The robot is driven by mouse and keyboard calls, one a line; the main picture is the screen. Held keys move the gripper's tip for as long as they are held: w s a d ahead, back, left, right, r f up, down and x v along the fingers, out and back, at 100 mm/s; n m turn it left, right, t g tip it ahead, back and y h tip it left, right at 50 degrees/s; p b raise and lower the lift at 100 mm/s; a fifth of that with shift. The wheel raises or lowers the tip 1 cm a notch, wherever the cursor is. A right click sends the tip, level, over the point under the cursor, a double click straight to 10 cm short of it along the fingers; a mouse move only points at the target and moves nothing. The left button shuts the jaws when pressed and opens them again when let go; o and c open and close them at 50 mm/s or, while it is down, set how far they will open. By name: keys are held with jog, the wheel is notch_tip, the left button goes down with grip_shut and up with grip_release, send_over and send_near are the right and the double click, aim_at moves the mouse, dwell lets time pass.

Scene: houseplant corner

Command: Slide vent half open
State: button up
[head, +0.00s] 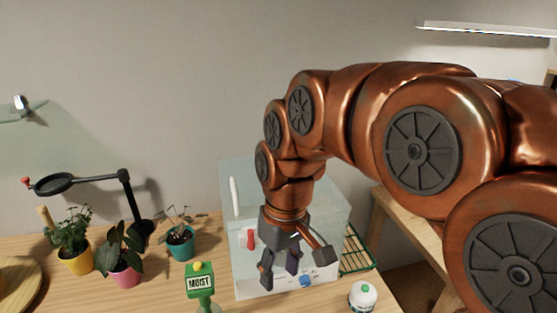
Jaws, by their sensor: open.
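A clear box with a white base (262,291) stands on the wooden table in front of the wall. A red tab (248,238) shows on its upper left side, just left of my gripper; it looks like the vent's slider, but I cannot tell how far the vent is open. My gripper (291,268) points down in front of or over the box, with its dark fingers spread and nothing between them. It hides the middle of the box. I cannot tell whether it touches the box.
A blue knob (306,281) is on the box's front. A green MOIST meter (200,286) stands left, a white bottle (363,296) right. Potted plants in yellow (77,264), pink (126,276) and teal (181,248) pots stand further left. A green rack (355,250) is behind right.

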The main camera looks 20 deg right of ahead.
jog(key=w+d+r+n, duration=0.1)
jog(key=w+r, duration=0.1)
jog(key=w, duration=0.3)
jog(key=w+d+r+t+y+b, duration=0.1)
jog(key=w+d+r, duration=0.1)
jog(key=w, duration=0.4)
jog(key=w+d+r+n+t, duration=0.1)
jog(key=w+r, duration=0.2)
jog(key=w, duration=0.2)
jog(key=shift+w+d+r+n, duration=0.15)
jog(key=shift+w+r+n, duration=0.15)
jog(key=w+d+r+n+t+b, duration=0.2)
jog(key=w+d+r, duration=0.2)
jog(key=w+d, duration=0.7)
jog(key=shift+y, duration=0.4)
jog(key=shift+d+p+x, duration=0.2)
jog(key=shift+p+x, duration=1)
jog(key=shift+x, duration=2.85)
jog(key=shift+c, duration=0.5)
grip_shut()
